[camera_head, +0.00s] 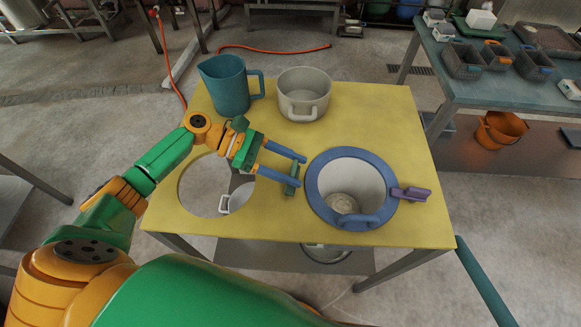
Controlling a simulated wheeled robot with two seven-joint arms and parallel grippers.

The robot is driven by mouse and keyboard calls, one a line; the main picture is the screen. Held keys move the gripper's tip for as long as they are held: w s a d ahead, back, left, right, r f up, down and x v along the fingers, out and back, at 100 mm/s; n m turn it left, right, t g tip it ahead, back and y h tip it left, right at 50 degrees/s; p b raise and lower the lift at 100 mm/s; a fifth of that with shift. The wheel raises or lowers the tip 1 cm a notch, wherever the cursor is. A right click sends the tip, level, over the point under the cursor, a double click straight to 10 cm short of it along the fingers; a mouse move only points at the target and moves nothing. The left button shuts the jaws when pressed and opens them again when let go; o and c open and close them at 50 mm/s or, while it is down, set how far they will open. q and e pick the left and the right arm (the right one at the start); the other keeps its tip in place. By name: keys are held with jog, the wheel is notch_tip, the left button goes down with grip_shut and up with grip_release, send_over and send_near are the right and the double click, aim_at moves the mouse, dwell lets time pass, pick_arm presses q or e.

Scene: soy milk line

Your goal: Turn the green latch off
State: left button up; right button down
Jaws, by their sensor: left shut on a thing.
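The green latch (292,179) sits on the yellow table, at the left side of the blue-rimmed round opening (315,180). My left gripper (302,172) reaches in from the left, with its two blue fingers on either side of the green latch. It is shut on the latch, and the fingers hide part of it. The latch stands roughly across the line of the fingers. A purple latch (411,194) sits at the right side of the blue rim. My right gripper is not in view.
A teal pitcher (226,86) and a beige pot (303,92) stand at the back of the yellow table (385,108). A blue-green side table (455,62) with dark bins stands at the right.

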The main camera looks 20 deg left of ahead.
pick_arm(q)
jog(key=o, duration=1.4)
jog(key=shift+d, duration=0.2)
jog(key=shift+c, duration=0.2)
jog(key=shift+a, duration=0.4)
jog(key=b+v, duration=0.1)
jog(key=v, duration=0.5)
jog(key=shift+a+r+b, duration=0.15)
jog(key=shift+r+b, duration=0.05)
jog(key=shift+b, duration=0.2)
